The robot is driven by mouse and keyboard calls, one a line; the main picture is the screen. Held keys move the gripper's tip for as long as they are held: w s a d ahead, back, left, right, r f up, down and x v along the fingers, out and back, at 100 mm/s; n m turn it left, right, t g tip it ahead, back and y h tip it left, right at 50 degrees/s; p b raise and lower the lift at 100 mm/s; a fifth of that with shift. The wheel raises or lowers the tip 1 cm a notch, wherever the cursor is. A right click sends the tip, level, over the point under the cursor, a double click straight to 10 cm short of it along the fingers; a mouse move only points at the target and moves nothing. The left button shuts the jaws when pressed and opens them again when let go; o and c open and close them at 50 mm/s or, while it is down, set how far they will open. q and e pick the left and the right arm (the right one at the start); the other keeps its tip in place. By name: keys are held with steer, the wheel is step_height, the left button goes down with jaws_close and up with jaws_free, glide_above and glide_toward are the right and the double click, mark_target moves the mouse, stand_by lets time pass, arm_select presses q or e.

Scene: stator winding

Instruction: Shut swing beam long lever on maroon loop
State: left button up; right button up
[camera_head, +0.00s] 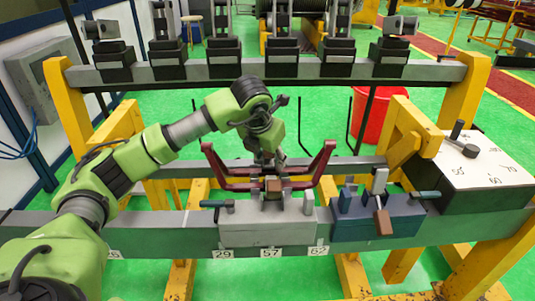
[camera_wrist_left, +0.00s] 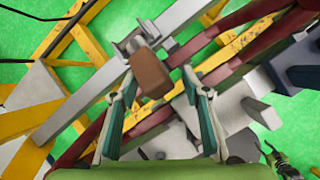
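The maroon loop (camera_head: 325,160) rests across the middle of the beam, its two ends raised. It runs diagonally in the left wrist view (camera_wrist_left: 240,58). The long lever of the grey clamp block (camera_head: 240,232) has a brown grip (camera_head: 273,185). My left gripper (camera_head: 265,160) is right above that grip. In the left wrist view, the fingers (camera_wrist_left: 160,78) are spread with the brown grip (camera_wrist_left: 152,74) between their tips. Gaps show beside it, so it looks unclamped. A small green and black part at lower right (camera_wrist_left: 283,160) may be my right gripper; its fingers are unclear.
A blue clamp block (camera_head: 350,228) with a brown-ended lever (camera_head: 383,222) sits right of the grey one. Short dark-handled levers stick out beside both blocks. A dial box (camera_head: 480,165) stands at the right. A red bin (camera_head: 375,118) is behind. Yellow frame posts flank the beam.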

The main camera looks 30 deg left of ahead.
arm_select(q)
steer(key=shift+w+r, duration=0.2)
steer(key=shift+r, duration=0.1)
steer(key=shift+r, duration=0.3)
steer(key=a+v, duration=0.1)
steer(key=v, duration=1)
steer(key=shift+s+d, duration=0.35)
steer(key=shift+d, duration=0.1)
